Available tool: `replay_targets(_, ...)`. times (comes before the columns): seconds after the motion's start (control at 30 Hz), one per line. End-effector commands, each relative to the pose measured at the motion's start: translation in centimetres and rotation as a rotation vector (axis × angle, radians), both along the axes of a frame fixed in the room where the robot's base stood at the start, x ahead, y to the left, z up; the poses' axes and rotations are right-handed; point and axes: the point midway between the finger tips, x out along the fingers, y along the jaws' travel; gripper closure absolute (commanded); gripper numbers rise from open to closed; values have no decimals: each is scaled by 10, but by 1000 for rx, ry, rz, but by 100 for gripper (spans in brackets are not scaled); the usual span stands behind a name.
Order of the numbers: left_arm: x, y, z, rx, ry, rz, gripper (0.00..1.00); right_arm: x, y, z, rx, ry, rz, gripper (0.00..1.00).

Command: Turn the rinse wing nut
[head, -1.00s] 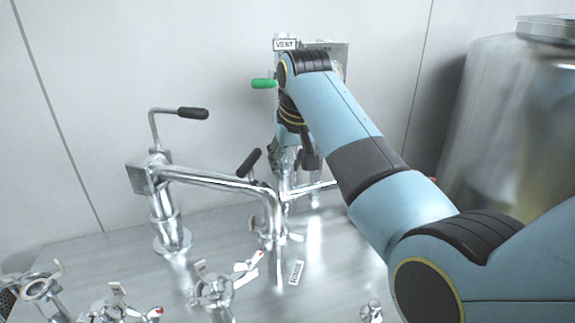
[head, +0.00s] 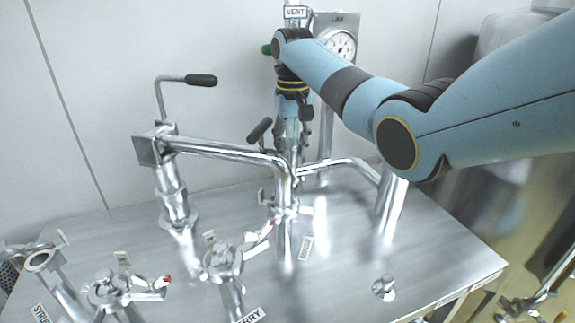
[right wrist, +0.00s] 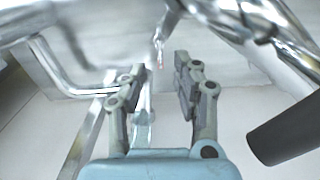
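A small metal wing nut (head: 284,209) sits at the lower end of the curved steel pipe, just above the white rinse label (head: 306,247). My right gripper (head: 294,143) points down behind the pipe, above and apart from the wing nut; pipework partly covers it. In the right wrist view the gripper (right wrist: 157,78) is open with nothing between its fingers. My left gripper is out of view.
A black-handled lever (head: 201,80) and steel pipe (head: 225,152) stand left of the gripper. A gauge (head: 341,44) and a vent label (head: 295,12) are behind. Other wing-nut fittings (head: 222,262) crowd the front left. The steel table (head: 440,260) is mostly clear at right.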

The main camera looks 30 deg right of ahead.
Motion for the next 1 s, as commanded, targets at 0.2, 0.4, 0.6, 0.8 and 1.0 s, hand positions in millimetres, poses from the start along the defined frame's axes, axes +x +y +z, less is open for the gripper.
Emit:
replay_targets(0.2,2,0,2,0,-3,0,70,0,1,-38,1,1,0,70)
replay_targets(0.4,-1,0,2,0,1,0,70,0,1,-51,1,-1,1,70)
replay_targets(0.6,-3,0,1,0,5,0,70,0,1,-52,0,-2,1,70)
replay_targets(0.8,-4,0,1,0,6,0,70,0,1,-52,0,-2,1,90)
replay_targets(1.0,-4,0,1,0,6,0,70,0,1,-52,0,-2,1,100)
